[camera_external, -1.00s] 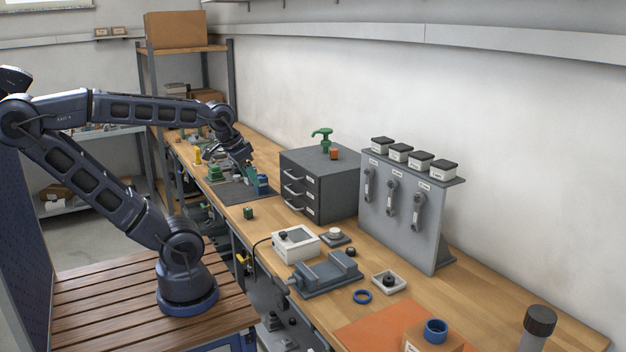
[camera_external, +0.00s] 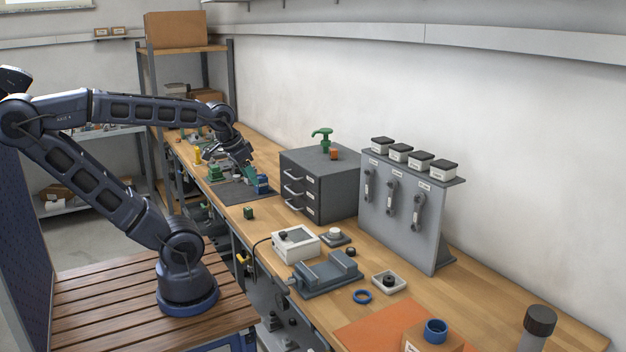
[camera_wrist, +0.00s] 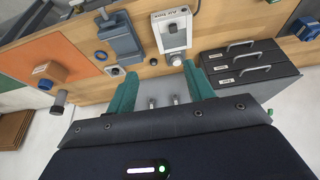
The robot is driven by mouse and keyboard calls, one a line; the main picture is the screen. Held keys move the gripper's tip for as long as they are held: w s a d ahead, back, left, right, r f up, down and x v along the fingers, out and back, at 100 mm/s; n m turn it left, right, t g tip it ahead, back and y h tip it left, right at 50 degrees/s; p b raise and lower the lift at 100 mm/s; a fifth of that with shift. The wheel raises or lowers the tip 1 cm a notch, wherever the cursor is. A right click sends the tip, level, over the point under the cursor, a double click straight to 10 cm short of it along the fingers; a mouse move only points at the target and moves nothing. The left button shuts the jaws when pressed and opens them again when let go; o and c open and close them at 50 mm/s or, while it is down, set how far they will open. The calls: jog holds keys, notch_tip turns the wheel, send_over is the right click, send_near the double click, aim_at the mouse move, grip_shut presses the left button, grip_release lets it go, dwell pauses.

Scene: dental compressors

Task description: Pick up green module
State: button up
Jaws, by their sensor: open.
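A small dark green block (camera_external: 249,213) sits on the wooden bench in front of the drawer cabinet. Another green item (camera_external: 215,173) stands on the dark mat (camera_external: 236,192) further back. I cannot tell for sure which one is the green module. My gripper (camera_external: 251,172) is over the mat, beside a blue item (camera_external: 262,184), pointing down at a slant. In the wrist view my gripper (camera_wrist: 159,73) shows two teal fingers spread apart with nothing between them. I cannot make out the green block in the wrist view.
The grey drawer cabinet (camera_external: 318,185) stands right of my gripper, with a green pump (camera_external: 322,138) on top. A white box (camera_external: 295,244), a grey vise (camera_external: 325,273) and a tool panel (camera_external: 405,205) stand nearer on the bench. Bare bench surrounds the green block.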

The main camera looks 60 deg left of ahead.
jog(key=w+a+f+n+g, duration=0.2)
jog(key=w+a+n, duration=0.4)
jog(key=w+a, duration=0.25)
jog(key=n+g+h, duration=0.2)
jog(key=n+h, duration=0.3)
jog(key=n, duration=0.9)
send_near(247, 208)
jog(key=x, duration=0.5)
jog(key=shift+f, duration=0.15)
jog(key=shift+y, duration=0.3)
jog(key=shift+x, duration=3)
jog(key=shift+d, duration=0.2)
jog(key=shift+c, duration=0.2)
jog(key=c, duration=1)
